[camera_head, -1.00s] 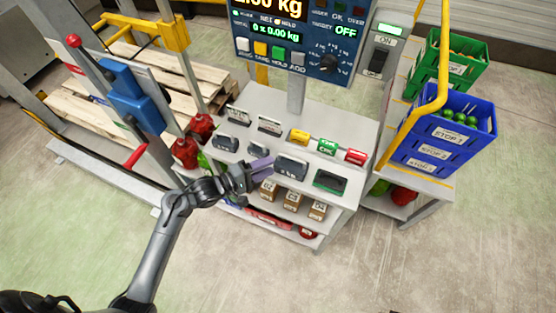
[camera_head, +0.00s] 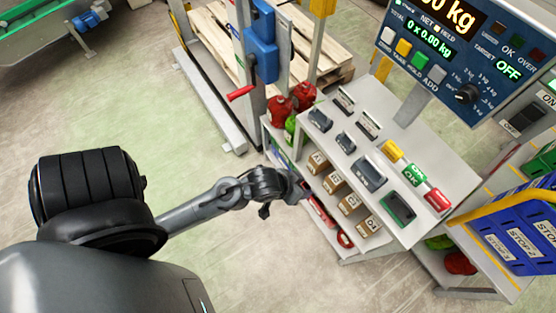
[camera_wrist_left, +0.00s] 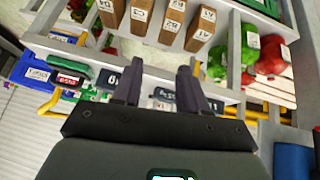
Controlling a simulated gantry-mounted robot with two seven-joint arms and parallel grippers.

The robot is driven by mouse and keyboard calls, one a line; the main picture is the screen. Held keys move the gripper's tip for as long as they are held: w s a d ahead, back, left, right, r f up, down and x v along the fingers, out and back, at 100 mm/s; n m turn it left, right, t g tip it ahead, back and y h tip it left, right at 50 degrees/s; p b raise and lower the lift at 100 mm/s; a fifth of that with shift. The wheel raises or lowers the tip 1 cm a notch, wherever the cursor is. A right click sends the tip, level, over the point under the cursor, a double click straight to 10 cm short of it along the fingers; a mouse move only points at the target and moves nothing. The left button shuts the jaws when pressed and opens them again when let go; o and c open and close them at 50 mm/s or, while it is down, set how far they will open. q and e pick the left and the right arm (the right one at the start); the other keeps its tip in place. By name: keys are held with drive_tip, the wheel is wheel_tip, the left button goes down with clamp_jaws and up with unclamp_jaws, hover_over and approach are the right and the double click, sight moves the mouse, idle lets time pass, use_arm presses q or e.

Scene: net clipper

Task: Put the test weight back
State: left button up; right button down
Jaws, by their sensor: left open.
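Several dark grey blocks stand on the white stand's top (camera_head: 430,165). The largest, a labelled block (camera_head: 368,172), sits near the front edge; I cannot tell for certain which block is the test weight. A dark block with a green edge (camera_head: 398,207) sits to its right. My left gripper (camera_head: 300,190) is left of the stand, beside its shelves and apart from the blocks. In the left wrist view the fingers (camera_wrist_left: 160,88) are spread with nothing gripped between them; the blocks show beyond them, partly hidden. My right gripper is not in view.
Brown boxes (camera_head: 334,181) line the shelf below. Yellow, green and red blocks (camera_head: 414,175) stand on the top's right side. The floor in front is clear.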

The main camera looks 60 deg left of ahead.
use_arm(q)
drive_tip(key=s+d+r+m+g, duration=0.1)
drive_tip(key=s+m+g, duration=0.2)
drive_tip(key=s, duration=0.5)
drive_tip(key=shift+s+d+r+m, duration=0.2)
drive_tip(key=shift+d+r+m, duration=0.05)
drive_tip(key=shift+m, duration=0.05)
drive_tip(key=shift+r, duration=0.1)
wheel_tip(320, 180, up, 23)
drive_tip(key=p, duration=2.3)
